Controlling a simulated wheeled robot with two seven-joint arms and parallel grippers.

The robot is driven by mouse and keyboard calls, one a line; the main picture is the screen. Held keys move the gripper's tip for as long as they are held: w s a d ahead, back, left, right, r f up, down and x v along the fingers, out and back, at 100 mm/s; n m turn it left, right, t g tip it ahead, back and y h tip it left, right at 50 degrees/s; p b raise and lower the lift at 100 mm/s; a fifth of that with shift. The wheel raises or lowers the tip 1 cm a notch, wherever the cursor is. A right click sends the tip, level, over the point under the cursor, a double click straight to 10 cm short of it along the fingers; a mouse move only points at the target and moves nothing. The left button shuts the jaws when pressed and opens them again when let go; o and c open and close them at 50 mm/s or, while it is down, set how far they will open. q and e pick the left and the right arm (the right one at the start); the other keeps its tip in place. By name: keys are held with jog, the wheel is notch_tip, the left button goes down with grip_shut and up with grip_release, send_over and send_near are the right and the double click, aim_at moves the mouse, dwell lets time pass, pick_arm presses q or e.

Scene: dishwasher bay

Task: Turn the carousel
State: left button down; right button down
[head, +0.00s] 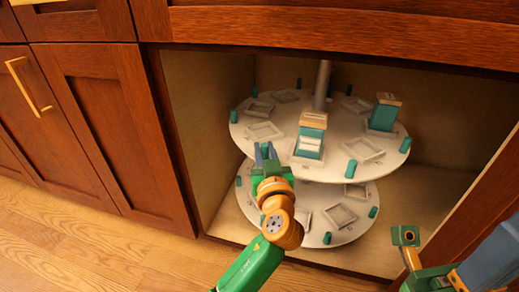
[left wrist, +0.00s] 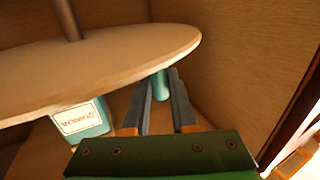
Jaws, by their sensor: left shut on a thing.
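The carousel has a round white upper shelf (head: 240,122) and a lower shelf (head: 300,238) on a grey pole (head: 322,85). Short teal pegs (head: 351,168) stand around the rims. My left gripper (head: 265,155) is at the front left rim of the upper shelf. In the left wrist view my left gripper's fingers (left wrist: 163,95) are closed around a teal peg (left wrist: 160,84) beside the shelf edge (left wrist: 185,45). In the head view the gripper hides that peg. My right gripper (head: 406,238) is at the lower right, apart from the carousel; its fingers are unclear.
Two teal boxes, one near the front (head: 309,143) and one at the right (head: 383,117), stand on the upper shelf among empty square frames (head: 263,131). The cabinet's wooden side walls (head: 205,110) flank the carousel. Wooden floor (head: 110,255) lies open in front.

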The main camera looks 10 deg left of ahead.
pick_arm(q)
jog(key=shift+s+d, duration=0.15)
jog(key=shift+d, duration=0.3)
jog(key=shift+r, duration=0.1)
jog(key=c, duration=0.7)
grip_release()
jog(key=shift+d, duration=0.15)
